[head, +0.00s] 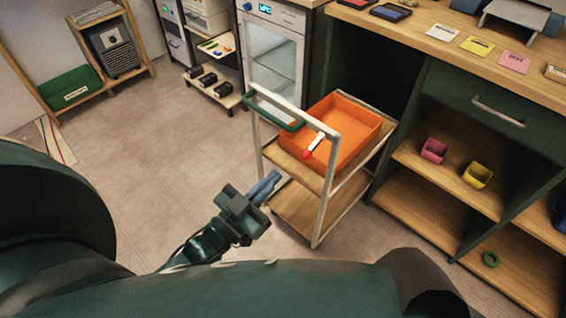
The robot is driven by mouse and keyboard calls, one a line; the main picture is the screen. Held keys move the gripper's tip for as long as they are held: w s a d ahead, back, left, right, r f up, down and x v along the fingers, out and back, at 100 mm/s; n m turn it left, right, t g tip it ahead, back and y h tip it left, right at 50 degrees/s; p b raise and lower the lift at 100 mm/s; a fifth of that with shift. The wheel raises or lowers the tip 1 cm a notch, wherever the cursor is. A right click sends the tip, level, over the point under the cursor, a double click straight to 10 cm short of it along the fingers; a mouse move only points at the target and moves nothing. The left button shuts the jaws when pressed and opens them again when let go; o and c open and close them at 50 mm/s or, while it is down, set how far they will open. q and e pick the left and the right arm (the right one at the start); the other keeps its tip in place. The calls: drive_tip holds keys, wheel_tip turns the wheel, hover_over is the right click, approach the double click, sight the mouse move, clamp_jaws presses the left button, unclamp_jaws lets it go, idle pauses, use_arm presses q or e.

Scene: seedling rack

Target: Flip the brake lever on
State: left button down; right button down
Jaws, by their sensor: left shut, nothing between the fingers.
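The brake lever (314,146) is on the white-framed trolley, on the near side by the upright. It has a white shaft and a red tip, and the red tip points down and to the left. The trolley (322,209) has wooden shelves, a green handle (274,112) and an orange bin (361,142) on its top shelf. My left gripper (271,184) is shut and empty, just left of the trolley's near side, below and left of the lever and apart from it. My right gripper is not in view.
A glass-door cabinet (276,60) stands behind. The tiled floor (150,130) to the left is clear.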

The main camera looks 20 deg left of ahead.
use_arm(q)
drive_tip(key=shift+s+a+f, duration=0.25)
drive_tip(key=shift+s+f, duration=0.1)
drive_tip(key=shift+s, duration=0.3)
drive_tip(key=shift+s+a+f, duration=0.2)
drive_tip(key=shift+s+f, duration=0.15)
drive_tip(key=shift+s, duration=0.3)
